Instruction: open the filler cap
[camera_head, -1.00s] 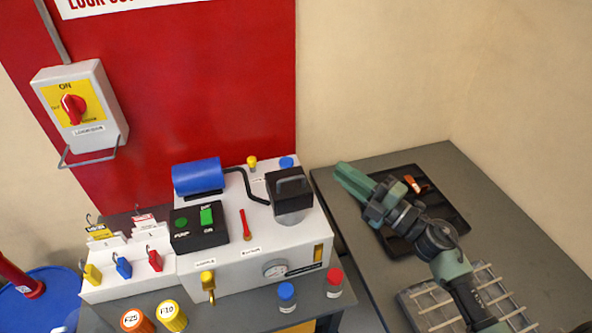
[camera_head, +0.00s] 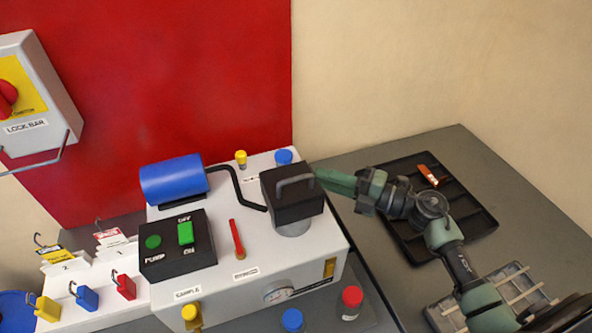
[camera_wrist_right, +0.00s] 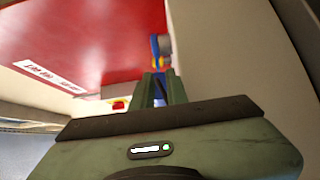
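A blue cap (camera_head: 284,157) sits on the back right of the white machine's top, behind the black block. A yellow cap (camera_head: 241,158) stands to its left. No label reads clearly enough to tell which is the filler cap. My right gripper (camera_head: 322,180) is beside the black block (camera_head: 293,195), at its right, apart from both caps. In the right wrist view my right gripper (camera_wrist_right: 160,88) has a narrow gap between its fingers, with something blue showing through it. It holds nothing that I can see. My left gripper is not in view.
The black block with a handle stands close to my fingertips. A blue cylinder (camera_head: 174,181) and black hose lie left on the white machine (camera_head: 240,285). A black tray (camera_head: 465,215) lies on the grey table under my right arm. Red and blue capped bottles stand in front.

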